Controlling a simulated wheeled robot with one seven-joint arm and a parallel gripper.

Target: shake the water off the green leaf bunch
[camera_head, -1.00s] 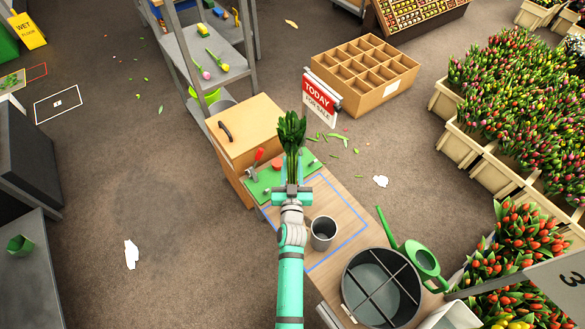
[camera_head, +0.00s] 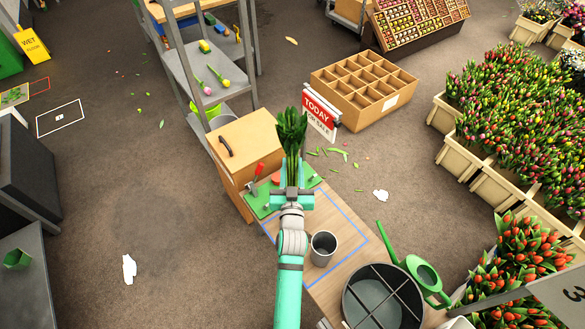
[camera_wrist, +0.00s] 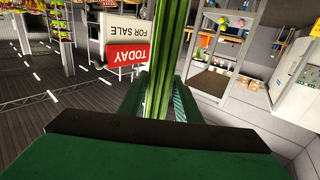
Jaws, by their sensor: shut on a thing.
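The green leaf bunch (camera_head: 291,132) stands upright in my gripper (camera_head: 291,190), its leaves pointing up and away. My gripper is shut on its stems, and the bunch is held above the green mat (camera_head: 258,197) at the far end of the wooden bench. In the wrist view the green stems (camera_wrist: 162,75) run up between the two fingers (camera_wrist: 160,100). The lower ends of the stems are hidden by my gripper. Water drops cannot be made out.
A grey metal cup (camera_head: 323,247) stands in the blue outline on the bench. A divided round bucket (camera_head: 383,297) and green watering can (camera_head: 425,275) are at the right. A wooden cabinet (camera_head: 245,150) and red sale sign (camera_head: 320,112) stand close to the bunch.

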